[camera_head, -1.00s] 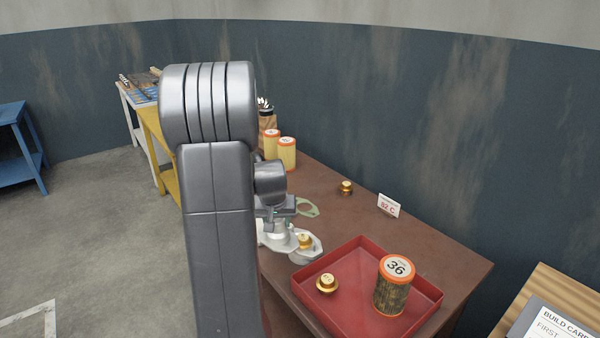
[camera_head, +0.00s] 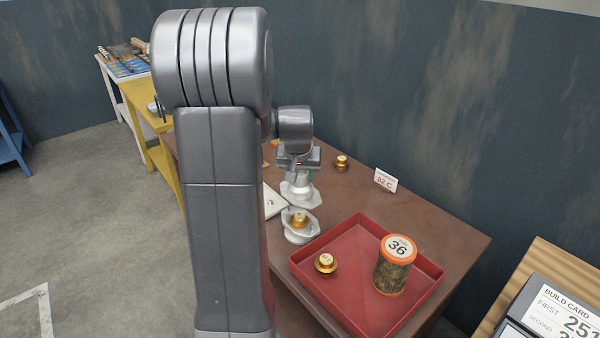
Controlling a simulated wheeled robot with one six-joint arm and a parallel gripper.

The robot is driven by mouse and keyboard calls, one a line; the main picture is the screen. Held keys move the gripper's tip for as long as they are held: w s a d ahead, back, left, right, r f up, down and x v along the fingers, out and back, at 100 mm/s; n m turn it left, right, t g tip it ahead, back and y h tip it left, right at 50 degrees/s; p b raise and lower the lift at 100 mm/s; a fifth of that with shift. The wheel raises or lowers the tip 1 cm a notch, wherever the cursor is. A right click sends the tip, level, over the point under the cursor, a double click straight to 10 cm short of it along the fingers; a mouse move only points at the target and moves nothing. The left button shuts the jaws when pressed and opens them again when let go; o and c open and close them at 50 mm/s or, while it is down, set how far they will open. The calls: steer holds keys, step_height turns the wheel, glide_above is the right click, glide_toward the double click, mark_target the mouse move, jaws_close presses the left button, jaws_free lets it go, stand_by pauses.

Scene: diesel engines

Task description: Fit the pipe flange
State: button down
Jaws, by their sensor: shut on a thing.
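My gripper (camera_head: 298,160) is shut on a pale grey metal piece, the pipe flange (camera_head: 301,195), with a round neck and a wide flat base. It is upright above or on the brown table; the gap cannot be told. Just in front of it a pale grey housing (camera_head: 301,236) stands near the table's left edge with a brass thermostat-like part (camera_head: 299,220) seated in its top. The flange is behind this housing, not over it. Part of a flat whitish plate (camera_head: 272,203) shows at the left, cut off by my arm.
A red tray (camera_head: 431,282) holds a brass part (camera_head: 326,263) and an orange-capped canister marked 36 (camera_head: 395,265). Another brass part (camera_head: 342,162) and an 82 C card (camera_head: 386,180) stand at the back of the brown table (camera_head: 440,228). A build card (camera_head: 565,315) is at the right.

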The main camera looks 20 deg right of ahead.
mark_target(300, 186)
steer(key=shift+f+b, duration=1.35)
steer(key=shift+f, duration=0.8)
steer(key=shift+f+b, duration=0.4)
steer(key=shift+f, duration=0.05)
steer(key=shift+f+b, duration=0.85)
steer(key=shift+f, duration=0.25)
steer(key=shift+f, duration=0.3)
steer(key=shift+f+b, duration=0.95)
steer(key=shift+b, duration=0.05)
steer(key=shift+f, duration=0.2)
steer(key=c, duration=0.7)
jaws_free()
steer(key=shift+c, duration=0.2)
